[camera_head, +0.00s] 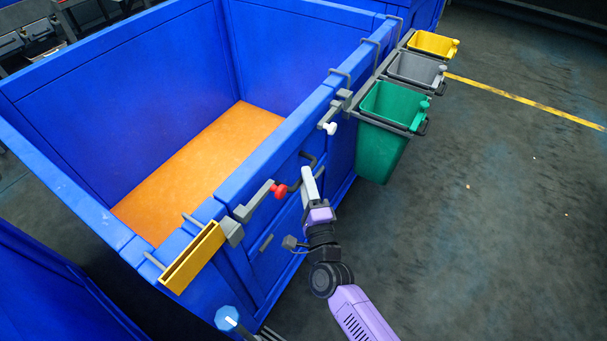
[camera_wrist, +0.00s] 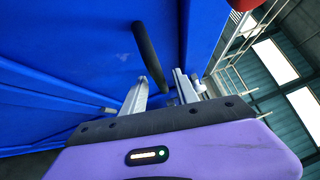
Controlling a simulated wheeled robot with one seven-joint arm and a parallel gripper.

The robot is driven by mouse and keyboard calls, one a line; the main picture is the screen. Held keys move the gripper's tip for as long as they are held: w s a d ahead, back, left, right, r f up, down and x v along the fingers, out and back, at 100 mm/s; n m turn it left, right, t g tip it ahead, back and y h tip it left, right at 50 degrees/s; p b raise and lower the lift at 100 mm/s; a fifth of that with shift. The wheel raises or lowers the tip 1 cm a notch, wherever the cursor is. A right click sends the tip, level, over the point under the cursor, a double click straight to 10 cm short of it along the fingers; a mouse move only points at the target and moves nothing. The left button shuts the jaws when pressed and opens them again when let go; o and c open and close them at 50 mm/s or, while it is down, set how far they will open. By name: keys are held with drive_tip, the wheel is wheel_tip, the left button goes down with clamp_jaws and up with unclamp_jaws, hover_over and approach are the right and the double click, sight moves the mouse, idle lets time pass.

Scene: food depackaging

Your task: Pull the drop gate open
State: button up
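The drop gate (camera_head: 279,258) looks like a blue panel in the near side wall of the big blue bin. It stands upright and looks closed, though my arm covers part of this wall. A dark bar handle (camera_wrist: 149,55) stands out from a blue surface in the wrist view. My gripper (camera_wrist: 161,88) is open, with its two pale fingers apart and the bar's near end between or just beyond their tips. I cannot tell whether they touch it. In the head view my gripper (camera_head: 308,175) is beside the bin wall, close to a dark hooked handle (camera_head: 309,158).
The blue bin (camera_head: 105,222) has an orange floor (camera_head: 205,165). A red knob (camera_head: 279,191), a white knob (camera_head: 330,128) and a yellow holder (camera_head: 193,258) sit along its near rim. Green (camera_head: 383,140), grey (camera_head: 415,69) and yellow (camera_head: 432,43) buckets hang to the right. Floor right is clear.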

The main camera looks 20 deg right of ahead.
drive_tip(key=shift+w+d+r, duration=0.1)
drive_tip(key=shift+w+d, duration=0.05)
drive_tip(key=shift+w, duration=0.4)
drive_tip(key=shift+w+d+r, duration=0.1)
drive_tip(key=shift+w, duration=0.45)
clamp_jaws()
drive_tip(key=shift+f, duration=0.1)
idle(0.6)
